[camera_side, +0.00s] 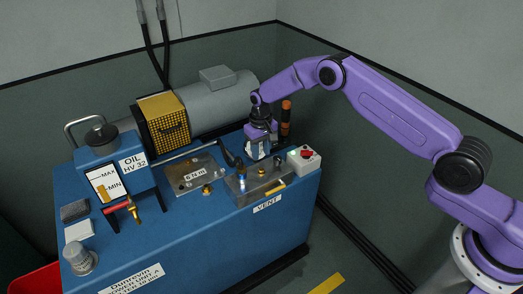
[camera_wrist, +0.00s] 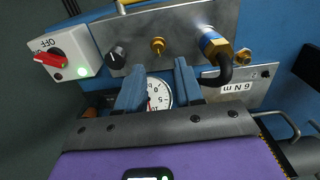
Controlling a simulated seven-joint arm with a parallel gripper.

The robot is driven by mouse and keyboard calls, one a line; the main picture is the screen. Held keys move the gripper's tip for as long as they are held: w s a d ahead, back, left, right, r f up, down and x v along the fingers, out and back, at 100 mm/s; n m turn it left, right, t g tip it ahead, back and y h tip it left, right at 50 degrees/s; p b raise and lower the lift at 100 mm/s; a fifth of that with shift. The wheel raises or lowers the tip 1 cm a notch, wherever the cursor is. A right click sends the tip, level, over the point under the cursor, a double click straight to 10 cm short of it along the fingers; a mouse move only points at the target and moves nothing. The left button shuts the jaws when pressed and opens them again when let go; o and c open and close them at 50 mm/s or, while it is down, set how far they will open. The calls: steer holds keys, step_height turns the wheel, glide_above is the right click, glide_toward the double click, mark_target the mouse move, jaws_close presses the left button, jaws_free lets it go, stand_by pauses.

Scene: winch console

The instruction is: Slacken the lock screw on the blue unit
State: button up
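A round white gauge (camera_wrist: 158,92) shows behind the finger gap. A black knob (camera_wrist: 117,56) and a white box with a red switch (camera_wrist: 52,60) stand to the left. A black hose bends from the banded fitting. A "6 N m" plate (camera_side: 190,172) lies left of the block.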

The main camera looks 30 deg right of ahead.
mark_target(262, 169)
steer(key=shift+w+d+f, duration=0.1)
steer(key=shift+d+f, duration=0.05)
steer(key=shift+f, duration=3.6)
jaws_close()
